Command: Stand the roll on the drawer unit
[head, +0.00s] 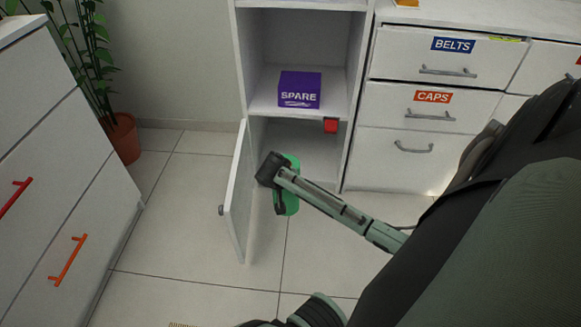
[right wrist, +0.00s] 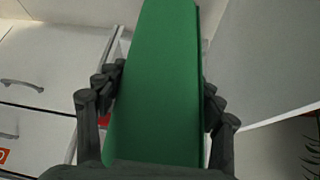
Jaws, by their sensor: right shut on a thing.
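My right gripper (head: 274,186) reaches in from the right in the head view, low in front of the open wardrobe compartment. It is shut on a long green thing (head: 291,182), which fills the middle of the right wrist view (right wrist: 158,85) between the two dark fingers. I cannot tell for certain that this is the roll. The white drawer unit (head: 385,95), with drawers marked BELTS and CAPS, stands at the right. Only part of its top (head: 480,17) shows. My left gripper is not in view.
The wardrobe's white door (head: 238,195) stands open just left of my right gripper. A purple SPARE box (head: 299,90) sits on the shelf, with a small red block (head: 331,125) below. A white chest (head: 75,190) and potted plant (head: 124,140) are at the left.

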